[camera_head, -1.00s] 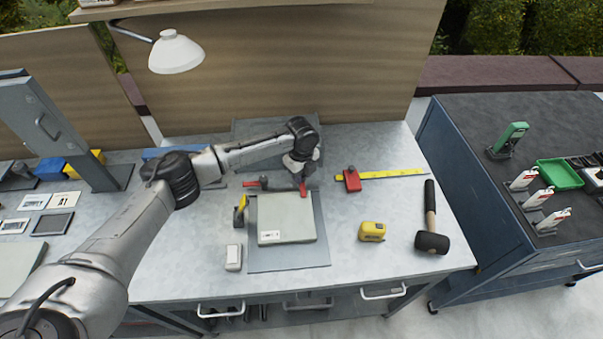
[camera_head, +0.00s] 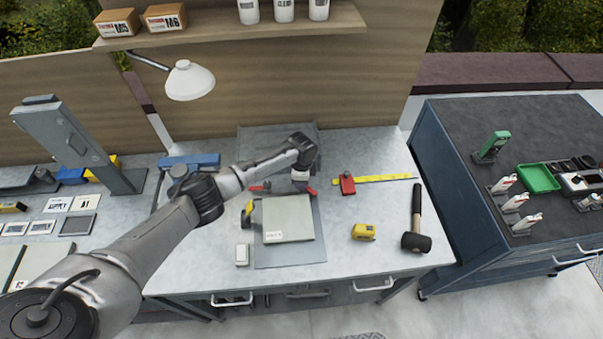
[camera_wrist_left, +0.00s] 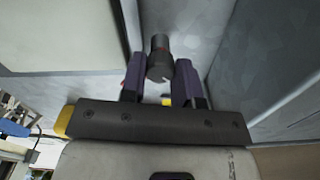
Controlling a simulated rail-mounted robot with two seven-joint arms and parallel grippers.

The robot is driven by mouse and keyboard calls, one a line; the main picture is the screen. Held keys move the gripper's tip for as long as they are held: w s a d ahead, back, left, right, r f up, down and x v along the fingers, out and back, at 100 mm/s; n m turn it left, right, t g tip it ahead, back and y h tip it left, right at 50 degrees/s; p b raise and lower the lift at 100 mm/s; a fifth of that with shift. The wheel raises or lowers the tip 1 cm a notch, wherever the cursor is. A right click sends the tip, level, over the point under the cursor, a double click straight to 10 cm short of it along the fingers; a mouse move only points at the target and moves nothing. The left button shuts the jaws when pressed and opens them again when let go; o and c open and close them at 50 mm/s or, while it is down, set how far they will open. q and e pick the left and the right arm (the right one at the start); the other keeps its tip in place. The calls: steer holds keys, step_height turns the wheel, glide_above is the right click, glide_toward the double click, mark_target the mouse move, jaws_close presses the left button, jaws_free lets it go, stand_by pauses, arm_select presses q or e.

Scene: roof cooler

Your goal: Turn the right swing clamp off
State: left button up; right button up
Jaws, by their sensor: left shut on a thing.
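My left gripper (camera_head: 303,182) reaches in from the left to the back right corner of the pale square panel (camera_head: 288,220). The right swing clamp's red arm (camera_head: 312,191) shows just below the gripper and points to the right and forward. In the left wrist view the gripper's two fingers (camera_wrist_left: 160,82) are shut on a dark round part with a red ring (camera_wrist_left: 158,58), which belongs to the clamp. Much of the clamp is hidden by the gripper in the head view. The other swing clamp's red arm (camera_head: 260,188) lies at the panel's back left. My right gripper is out of view.
A red tool (camera_head: 347,184) and yellow ruler (camera_head: 388,178) lie right of the clamp. A yellow tape measure (camera_head: 363,232) and a black mallet (camera_head: 416,242) lie farther forward. A yellow-black item (camera_head: 247,213) and a white block (camera_head: 242,254) stand left of the panel.

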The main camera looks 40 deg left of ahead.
arm_select(q)
steer(key=n+p, duration=0.3)
steer(key=n, duration=0.2)
steer(key=shift+d+r, duration=0.1)
steer(key=shift+r, duration=0.05)
steer(key=shift+n+p, duration=0.9)
steer(key=shift+n, duration=0.8)
steer(key=o, duration=0.9)
steer(key=shift+o, duration=0.2)
step_height(320, 180, up, 14)
steer(key=p, duration=0.2)
steer(key=shift+f+p, duration=0.2)
steer(key=shift+p, duration=0.1)
